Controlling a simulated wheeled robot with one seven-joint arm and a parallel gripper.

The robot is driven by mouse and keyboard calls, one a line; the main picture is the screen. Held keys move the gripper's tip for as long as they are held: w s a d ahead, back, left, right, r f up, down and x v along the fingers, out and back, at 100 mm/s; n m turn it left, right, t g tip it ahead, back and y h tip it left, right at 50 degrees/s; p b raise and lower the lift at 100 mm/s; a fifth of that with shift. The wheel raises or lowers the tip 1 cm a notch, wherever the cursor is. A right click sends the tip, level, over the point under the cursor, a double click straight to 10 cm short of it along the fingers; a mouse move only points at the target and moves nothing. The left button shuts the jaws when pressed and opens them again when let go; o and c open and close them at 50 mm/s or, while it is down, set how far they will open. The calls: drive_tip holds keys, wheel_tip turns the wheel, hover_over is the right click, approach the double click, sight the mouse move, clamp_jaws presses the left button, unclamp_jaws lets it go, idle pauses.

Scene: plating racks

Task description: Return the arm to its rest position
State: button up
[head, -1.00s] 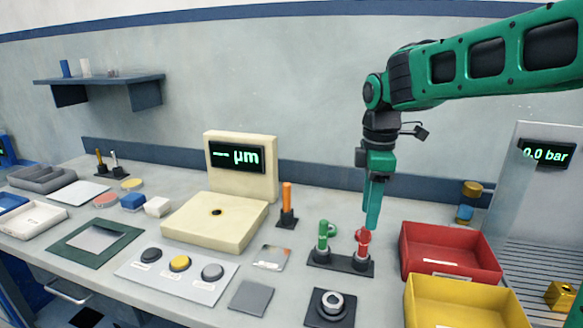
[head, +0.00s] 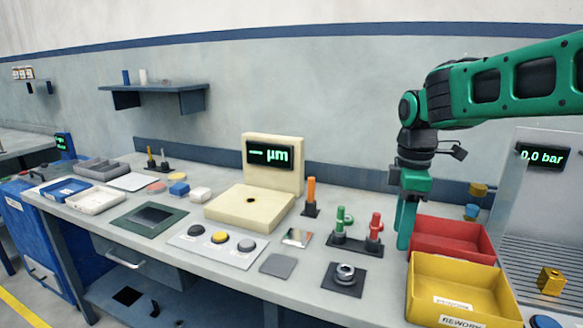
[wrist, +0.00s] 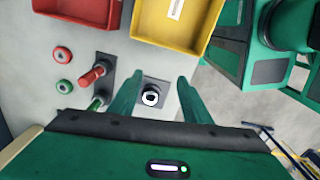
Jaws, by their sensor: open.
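My gripper (head: 405,222) hangs pointing down at the right of the bench, just left of the red bin (head: 452,240) in the head view. In the wrist view its two green fingers (wrist: 158,100) are spread apart with nothing held between them. The gap frames a dark square plate with a metal ring (wrist: 151,97), which lies farther below on the bench. A black stand with a green and a red handle (head: 356,240) stands to the left of the gripper, apart from it.
The yellow bin (head: 462,290) is in front of the red one. A cream gauge with a µm display (head: 250,205), a button panel (head: 217,246) and an orange-handled tool (head: 311,195) stand left. A clear panel and pressure display (head: 543,155) are at right. Open air lies above the bench.

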drive_tip(key=s+d+f+m, duration=0.4)
drive_tip(key=s+d+m, duration=0.4)
drive_tip(key=s, duration=0.5)
drive_tip(key=s+d+f+m, duration=0.5)
drive_tip(key=s+d+m, duration=0.3)
drive_tip(key=s+m, duration=0.4)
drive_tip(key=shift+s+d+m, duration=0.35)
drive_tip(key=shift+d+m, duration=0.05)
drive_tip(key=shift+m, duration=0.3)
drive_tip(key=shift+w, duration=0.1)
drive_tip(key=shift+w+f, duration=0.25)
drive_tip(key=shift+w, duration=0.25)
